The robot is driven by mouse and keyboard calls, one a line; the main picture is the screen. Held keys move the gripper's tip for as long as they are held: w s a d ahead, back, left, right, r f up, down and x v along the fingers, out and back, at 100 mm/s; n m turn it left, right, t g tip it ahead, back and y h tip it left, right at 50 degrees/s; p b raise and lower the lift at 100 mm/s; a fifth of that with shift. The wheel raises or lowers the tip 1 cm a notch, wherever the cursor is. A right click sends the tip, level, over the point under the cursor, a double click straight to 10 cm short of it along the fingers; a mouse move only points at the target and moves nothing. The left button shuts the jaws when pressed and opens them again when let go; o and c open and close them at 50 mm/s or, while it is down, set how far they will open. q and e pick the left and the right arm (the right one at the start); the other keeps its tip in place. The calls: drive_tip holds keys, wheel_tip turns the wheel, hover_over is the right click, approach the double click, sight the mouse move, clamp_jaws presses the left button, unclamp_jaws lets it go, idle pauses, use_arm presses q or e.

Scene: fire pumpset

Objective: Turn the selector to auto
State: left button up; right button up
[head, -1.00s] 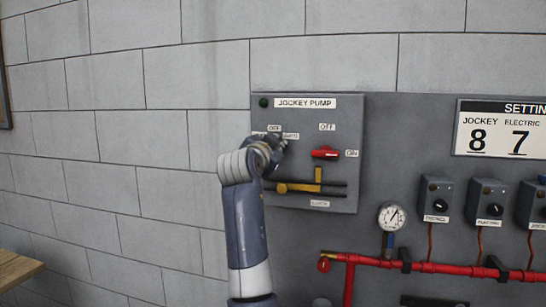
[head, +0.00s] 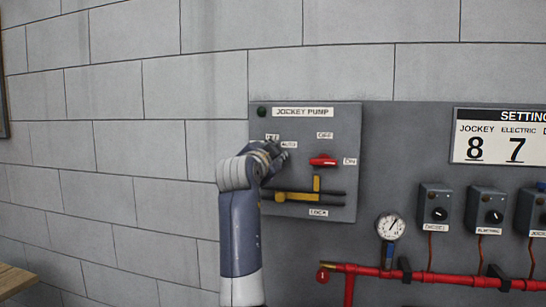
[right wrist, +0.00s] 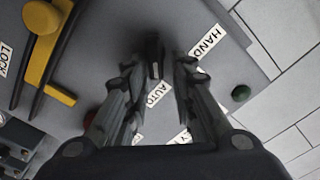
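The selector (right wrist: 154,66) is a dark knob on the grey jockey pump panel (head: 336,130). It shows between the fingers of my right gripper (right wrist: 152,78) in the right wrist view. The fingers stand apart, one on each side of the knob, with a visible gap. The AUTO label (right wrist: 157,95) lies between the fingers, and the HAND label (right wrist: 208,42) is beyond the right-hand finger. In the head view my right gripper (head: 276,153) covers the knob, just below the AUTO label (head: 289,146). My left gripper is not in view.
A red switch (head: 323,161) sits on the panel right of my gripper, and a yellow lever (head: 296,196) is below it. A green lamp (head: 262,112) is at the panel's upper left. A gauge (head: 391,226) and red pipe (head: 440,277) are lower right.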

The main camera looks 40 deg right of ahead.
drive_tip(key=shift+d+f, duration=0.15)
drive_tip(key=v, duration=1.2)
drive_tip(key=shift+w, duration=0.15)
